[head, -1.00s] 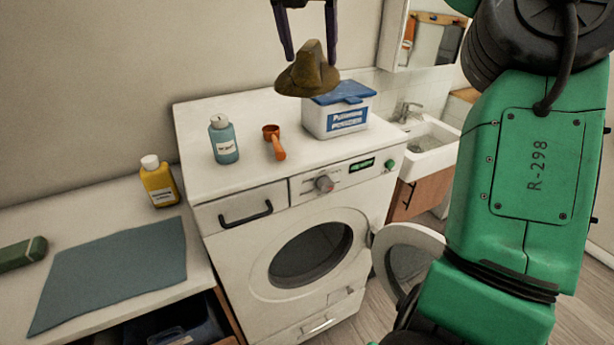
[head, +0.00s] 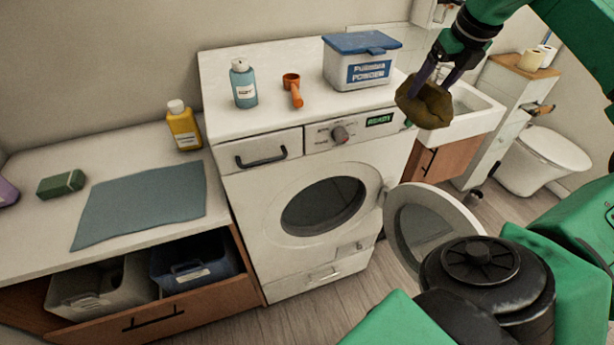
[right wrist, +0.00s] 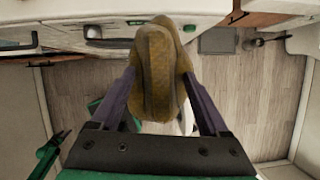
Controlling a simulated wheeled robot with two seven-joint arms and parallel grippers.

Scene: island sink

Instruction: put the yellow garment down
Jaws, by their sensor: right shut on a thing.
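The yellow garment (head: 426,106) is a crumpled, dark mustard bundle in the head view, held in the air in front of the washer's right top corner and the sink. My right gripper (head: 440,80) is shut on it from above. In the right wrist view the garment (right wrist: 158,70) hangs between the two purple fingers of the gripper (right wrist: 163,98), with the floor far below.
The washing machine (head: 247,188) has its round door (head: 428,222) open to the right. Left is a counter with a flat blue-grey cloth (head: 140,205) above an open drawer with bins (head: 195,262).

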